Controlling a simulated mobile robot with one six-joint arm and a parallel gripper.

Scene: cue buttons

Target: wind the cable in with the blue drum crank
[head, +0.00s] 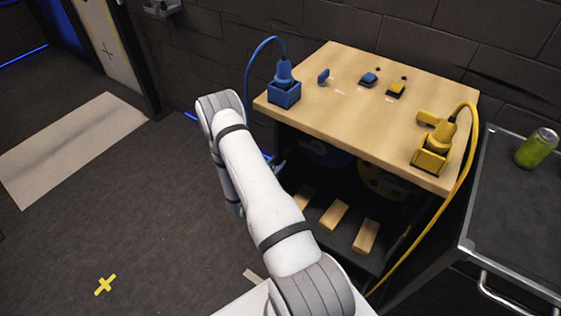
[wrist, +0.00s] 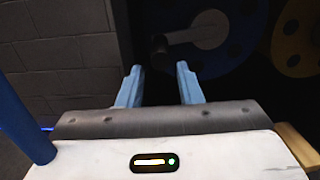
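The blue drum (wrist: 240,45) stands in the dark space under the wooden bench top; it also shows partly in the head view (head: 326,155). Its grey crank arm (wrist: 200,33) runs left from the hub to a dark handle (wrist: 159,47). My gripper (wrist: 160,68) is open, its two light-blue fingers apart and nothing seen between them. The handle appears just beyond the gap between the fingertips; I cannot tell the distance. In the head view my arm hides most of the gripper. The blue cable (head: 247,75) rises from a blue plug in a blue box (head: 284,95) and drops over the bench's left edge.
A yellow drum (wrist: 298,40) sits right of the blue one. Several wooden blocks (head: 334,214) lie on the shelf below. A yellow cable (head: 466,160) hangs at the right from a yellow plug and box (head: 430,160). A can (head: 537,148) stands on a side cabinet. Floor at left is open.

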